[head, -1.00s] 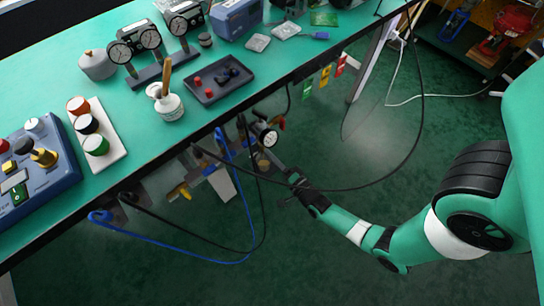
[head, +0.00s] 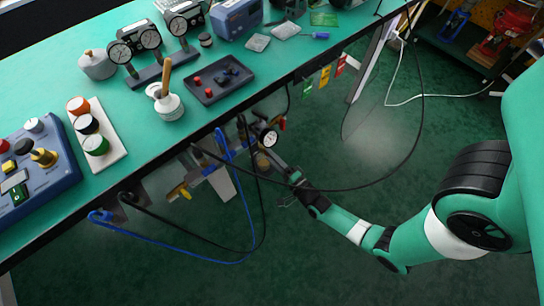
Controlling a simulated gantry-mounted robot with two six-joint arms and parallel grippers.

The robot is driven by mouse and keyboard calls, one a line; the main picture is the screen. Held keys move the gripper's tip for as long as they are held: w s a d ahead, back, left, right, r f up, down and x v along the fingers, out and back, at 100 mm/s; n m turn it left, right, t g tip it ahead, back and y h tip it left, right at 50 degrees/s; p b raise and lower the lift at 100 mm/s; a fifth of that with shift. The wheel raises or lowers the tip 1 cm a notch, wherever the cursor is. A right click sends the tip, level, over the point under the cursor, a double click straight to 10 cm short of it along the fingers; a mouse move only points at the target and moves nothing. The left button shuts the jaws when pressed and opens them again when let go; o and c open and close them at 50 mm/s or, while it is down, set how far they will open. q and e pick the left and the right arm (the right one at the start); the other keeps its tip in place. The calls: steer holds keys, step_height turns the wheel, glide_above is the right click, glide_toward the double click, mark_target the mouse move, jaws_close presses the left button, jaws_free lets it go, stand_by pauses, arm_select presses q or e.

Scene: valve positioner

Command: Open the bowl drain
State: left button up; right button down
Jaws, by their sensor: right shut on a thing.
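My right gripper (head: 282,170) reaches in from the right below the front edge of the green bench. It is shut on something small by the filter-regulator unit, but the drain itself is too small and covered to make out. A round pressure gauge (head: 270,138) sits just above and left of the gripper. An amber-brown bowl (head: 263,161) shows just left of the fingers, partly hidden by them and by hoses. My left gripper is not in view.
A black hose loops right of the gauge and crosses over my right wrist. A blue hose (head: 180,250) hangs below the bench. The green bench top (head: 130,200) carries gauges, a dark tray (head: 219,82) and a blue control box (head: 40,165). Open floor (head: 390,130) lies to the right.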

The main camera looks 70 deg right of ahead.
steer(key=shift+c, duration=2)
jaws_free()
steer(key=shift+s+a, duration=0.1)
steer(key=p+v, duration=0.3)
steer(key=v, duration=0.8)
steer(key=shift+s, duration=0.2)
steer(key=shift+a, duration=0.1)
